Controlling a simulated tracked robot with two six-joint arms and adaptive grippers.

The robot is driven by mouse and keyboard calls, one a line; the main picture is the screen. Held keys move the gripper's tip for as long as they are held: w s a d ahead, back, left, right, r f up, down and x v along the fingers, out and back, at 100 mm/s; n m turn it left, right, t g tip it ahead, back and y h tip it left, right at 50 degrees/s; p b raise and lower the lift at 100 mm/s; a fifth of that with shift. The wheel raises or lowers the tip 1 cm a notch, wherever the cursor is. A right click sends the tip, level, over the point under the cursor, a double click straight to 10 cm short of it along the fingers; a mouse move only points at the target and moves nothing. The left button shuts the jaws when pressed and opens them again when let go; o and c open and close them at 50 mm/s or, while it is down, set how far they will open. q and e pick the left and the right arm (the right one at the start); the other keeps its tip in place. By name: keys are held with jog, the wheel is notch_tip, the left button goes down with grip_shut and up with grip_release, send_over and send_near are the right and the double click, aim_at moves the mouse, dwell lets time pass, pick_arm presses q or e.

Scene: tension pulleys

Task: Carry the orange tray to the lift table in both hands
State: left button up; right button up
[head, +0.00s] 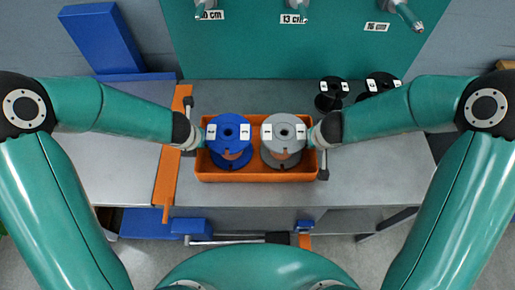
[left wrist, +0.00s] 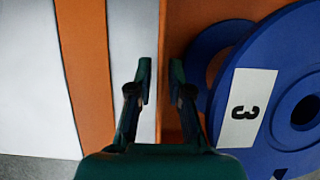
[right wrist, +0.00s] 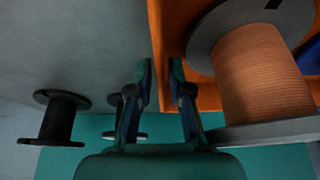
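The orange tray (head: 260,175) is in the middle of the head view, over the grey worktop. It holds a blue spool (head: 231,150) on the left and a grey spool (head: 283,152) with copper-coloured winding on the right. My left gripper (head: 203,138) is at the tray's left wall; its fingers (left wrist: 160,85) stand close together on either side of that wall. My right gripper (head: 315,136) is at the right wall, fingers (right wrist: 161,85) likewise astride it. Both look shut on the walls, though contact is hard to see. I cannot tell whether the tray is lifted. The lift table is not clearly identifiable.
Two black spools (head: 331,95) (head: 382,83) stand behind on the right. An orange strip (head: 172,150) lies left of the tray. Hooks (head: 294,6) project from a green panel behind. The right side of the worktop (head: 390,160) is clear.

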pick_arm(q)
jog(key=shift+w+f, duration=0.1)
jog(key=shift+f, duration=0.25)
pick_arm(e)
jog(key=shift+w+f, duration=0.15)
jog(key=shift+f, duration=0.2)
pick_arm(q)
grip_shut()
pick_arm(e)
grip_shut()
pick_arm(q)
jog(key=shift+w+r, duration=0.1)
pick_arm(e)
jog(key=shift+r, duration=0.1)
